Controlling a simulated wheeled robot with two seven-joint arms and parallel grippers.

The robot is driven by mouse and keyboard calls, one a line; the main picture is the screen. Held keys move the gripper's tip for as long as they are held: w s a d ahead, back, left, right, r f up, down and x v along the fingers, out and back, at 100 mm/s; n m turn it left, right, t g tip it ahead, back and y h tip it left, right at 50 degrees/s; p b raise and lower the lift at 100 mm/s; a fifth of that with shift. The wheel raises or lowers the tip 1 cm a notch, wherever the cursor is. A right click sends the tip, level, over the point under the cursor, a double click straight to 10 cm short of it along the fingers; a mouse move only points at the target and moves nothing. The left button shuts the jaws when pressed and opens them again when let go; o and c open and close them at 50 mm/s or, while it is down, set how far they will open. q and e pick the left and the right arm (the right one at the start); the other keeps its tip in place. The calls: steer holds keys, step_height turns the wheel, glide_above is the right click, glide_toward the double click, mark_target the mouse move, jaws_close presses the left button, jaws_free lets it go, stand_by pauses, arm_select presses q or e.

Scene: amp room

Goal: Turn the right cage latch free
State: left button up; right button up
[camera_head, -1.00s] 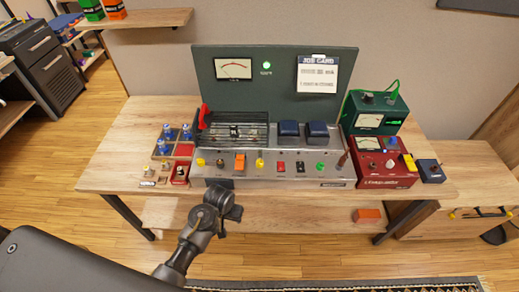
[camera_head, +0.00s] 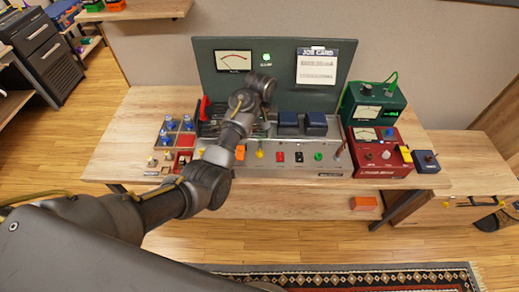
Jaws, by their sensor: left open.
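The wire cage (camera_head: 209,127) sits on the left part of the metal amp chassis (camera_head: 330,158), in front of a dark green panel (camera_head: 290,62). A red latch lever (camera_head: 204,108) stands upright at the cage's left end. My left arm comes in from the lower left and covers the middle and right of the cage. My left gripper (camera_head: 262,124) is open at the cage's right end, mostly hidden by its own wrist. The right cage latch is hidden behind it, so I cannot tell whether they touch. My right gripper is not in view.
Two blue-topped blocks (camera_head: 316,123) stand close to the right of the gripper. Coloured switches line the chassis front. A red meter box (camera_head: 378,160) and a green box (camera_head: 374,103) stand at the right. A parts tray (camera_head: 163,140) is at the left.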

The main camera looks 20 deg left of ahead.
mark_target(260, 151)
arm_select(q)
step_height(260, 151, down, 11)
steer(key=shift+r+p, duration=0.1)
steer(key=shift+p, duration=0.5)
steer(key=c, duration=1)
